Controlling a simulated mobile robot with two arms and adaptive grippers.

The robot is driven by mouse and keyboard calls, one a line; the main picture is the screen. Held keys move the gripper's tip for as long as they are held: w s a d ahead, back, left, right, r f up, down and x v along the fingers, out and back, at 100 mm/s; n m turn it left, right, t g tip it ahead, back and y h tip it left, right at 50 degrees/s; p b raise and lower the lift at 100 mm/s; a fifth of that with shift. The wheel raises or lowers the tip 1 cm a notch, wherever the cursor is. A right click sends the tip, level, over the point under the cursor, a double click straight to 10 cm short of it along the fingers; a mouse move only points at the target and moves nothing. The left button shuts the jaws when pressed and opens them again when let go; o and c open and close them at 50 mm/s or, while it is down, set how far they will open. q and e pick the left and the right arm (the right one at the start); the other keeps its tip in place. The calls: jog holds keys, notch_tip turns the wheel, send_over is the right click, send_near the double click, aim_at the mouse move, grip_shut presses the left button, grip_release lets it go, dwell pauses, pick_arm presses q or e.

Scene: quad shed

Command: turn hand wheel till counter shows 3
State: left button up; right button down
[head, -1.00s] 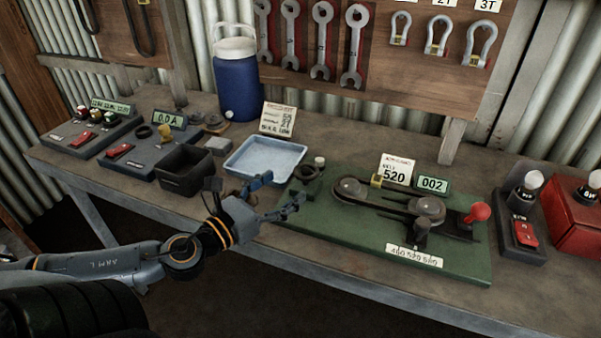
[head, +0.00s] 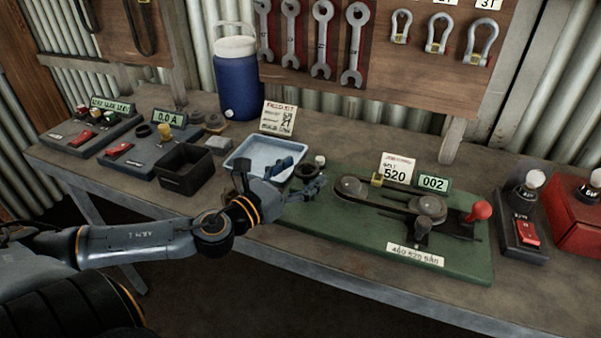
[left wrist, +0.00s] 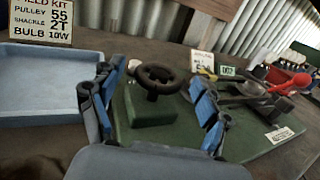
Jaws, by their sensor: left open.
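The dark hand wheel (head: 306,171) stands on the left end of a green base plate (head: 350,232). In the left wrist view the wheel (left wrist: 158,76) shows whole, with spokes and a dark mount below it. The counter (head: 433,184) on the plate reads 002; in the left wrist view it (left wrist: 228,71) is small. My left gripper (head: 304,178) is open and beside the wheel's left side. In the left wrist view its two blue-padded fingers (left wrist: 155,107) frame the wheel left and right, with nothing held. Part of the wheel is hidden by the fingers in the head view. My right gripper is out of view.
The plate carries belt pulleys (head: 425,206), a red-knobbed lever (head: 479,211) and a 520 card (head: 395,170). A pale blue tray (head: 262,147) lies close left of the wheel. A black bin (head: 184,168) stands farther left. Lamp boxes stand at right.

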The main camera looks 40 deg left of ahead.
pick_arm(q)
jog(key=shift+c, duration=0.5)
jog(key=c, duration=1.1)
jog(key=shift+d+r+n+y+p, duration=0.1)
jog(key=shift+r+n+y+p, duration=0.15)
jog(key=shift+n+y+p, duration=0.45)
jog(key=n+y+p, duration=0.1)
jog(key=y+p, duration=0.1)
jog(key=n+y+p, duration=0.1)
jog(key=y+p, duration=0.1)
jog(key=d+n+g+y+p, duration=0.1)
jog(key=n+y+p, duration=0.1)
jog(key=y, duration=0.1)
jog(key=shift+w, duration=0.1)
jog(key=n+g+y+p, duration=0.2)
jog(key=n+y, duration=0.1)
jog(key=y, duration=0.1)
jog(key=shift+w+d+f+p, duration=0.1)
jog(key=shift+p, duration=0.2)
jog(key=shift+n+g+y+p, duration=0.5)
jog(key=shift+n+g+y, duration=0.2)
jog(key=shift+y, duration=0.2)
jog(key=shift+f, duration=0.1)
jog(key=o, duration=1.2)
